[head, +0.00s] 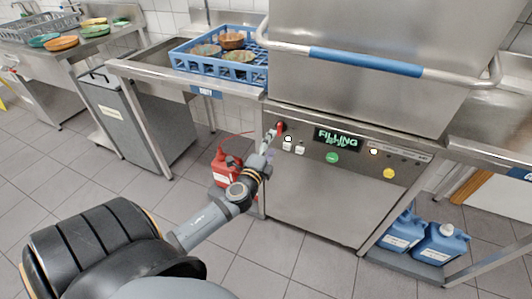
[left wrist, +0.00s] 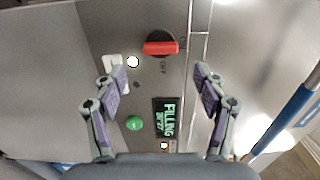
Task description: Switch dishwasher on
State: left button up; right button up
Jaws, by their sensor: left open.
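The dishwasher (head: 310,195) is a steel machine with a control panel. Its red rotary knob (head: 280,127) sits at the panel's left end and shows in the left wrist view (left wrist: 160,48). The knob's bar lies in line with the ON mark; the OFF mark is to one side. The display (head: 336,138) is lit and reads FILLING; it also shows in the wrist view (left wrist: 166,118). My left gripper (head: 270,136) is open in front of the panel near the knob. In the wrist view its fingers (left wrist: 160,80) are spread, with nothing between them. My right gripper is out of view.
A green button (head: 332,157) and a yellow button (head: 389,173) are on the panel. The hood handle (head: 365,62) crosses above. A blue rack (head: 200,62) with bowls stands on the left counter. A red canister (head: 222,168) and blue canisters (head: 440,243) stand low beside the machine.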

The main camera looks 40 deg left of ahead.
pick_arm(q)
jog(key=v, duration=0.6)
jog(key=shift+w, duration=0.1)
jog(key=s+a+f+n+g+p, duration=0.2)
jog(key=s+f+g, duration=0.1)
jog(key=f, duration=0.5)
jog(key=s+a+f+n+g+p, duration=0.2)
jog(key=s+f+g, duration=0.1)
jog(key=f, duration=0.6)
jog(key=s+a+f+n+g+p, duration=0.2)
jog(key=s+f, duration=0.1)
jog(key=f, duration=0.5)
jog(key=s+d+f+n+g+h+p, duration=0.1)
jog(key=s+d+f+n+g+p, duration=0.1)
jog(key=s+f, duration=0.4)
jog(key=s+d+f+n+g+h+p, duration=0.1)
jog(key=s+d+f+n+g, duration=0.2)
jog(key=s, duration=1)
jog(key=s+d+f+n+g+h+p, duration=0.1)
jog(key=s+d+f+n+g+p, duration=0.1)
jog(key=s+d+f, duration=0.5)
jog(key=shift+s+f+n+g+p, duration=0.3)
jog(key=shift+s+f+n+g, duration=0.5)
jog(key=shift+s+n, duration=0.35)
